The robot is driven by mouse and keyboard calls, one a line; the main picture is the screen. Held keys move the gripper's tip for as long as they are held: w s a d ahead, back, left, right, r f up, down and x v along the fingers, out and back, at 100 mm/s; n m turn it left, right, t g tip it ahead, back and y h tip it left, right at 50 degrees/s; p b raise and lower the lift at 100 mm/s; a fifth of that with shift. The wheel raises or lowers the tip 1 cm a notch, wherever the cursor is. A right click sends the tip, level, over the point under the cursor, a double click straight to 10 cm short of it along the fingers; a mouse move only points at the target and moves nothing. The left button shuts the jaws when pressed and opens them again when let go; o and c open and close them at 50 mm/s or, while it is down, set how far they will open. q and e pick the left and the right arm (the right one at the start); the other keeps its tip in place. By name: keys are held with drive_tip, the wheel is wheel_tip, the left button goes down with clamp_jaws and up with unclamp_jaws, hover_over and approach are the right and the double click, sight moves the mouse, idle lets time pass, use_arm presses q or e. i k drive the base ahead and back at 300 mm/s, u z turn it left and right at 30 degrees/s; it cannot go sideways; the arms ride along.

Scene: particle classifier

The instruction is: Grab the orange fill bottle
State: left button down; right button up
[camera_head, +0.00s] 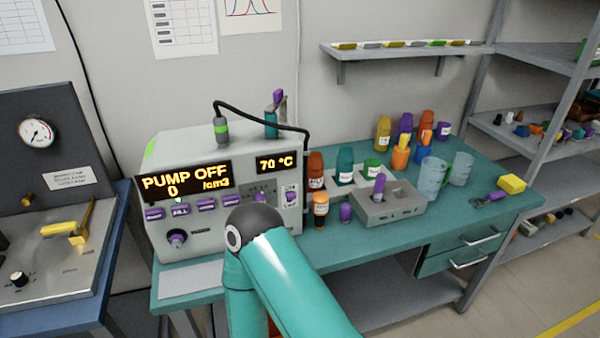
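Several orange items stand on the teal bench, and I cannot tell which is the fill bottle. A dark orange bottle (316,170) stands just right of the pump machine. Farther back right are an orange container (400,158) and an orange-red bottle (425,136) among other coloured bottles. A teal arm of mine with a dark joint rises at the bottom middle, in front of the machine. Neither gripper shows.
The pump machine (218,180) reads PUMP OFF, 0 and 70 °C. A grey block (400,207) with a purple-handled tool sits mid-bench. Clear beakers (432,178), a yellow block (511,184) and shelves (540,140) are to the right.

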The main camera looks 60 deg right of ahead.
sight(315, 161)
drive_tip(key=z, duration=0.15)
drive_tip(key=k, duration=1.2)
drive_tip(key=z, duration=0.55)
drive_tip(key=i, duration=0.75)
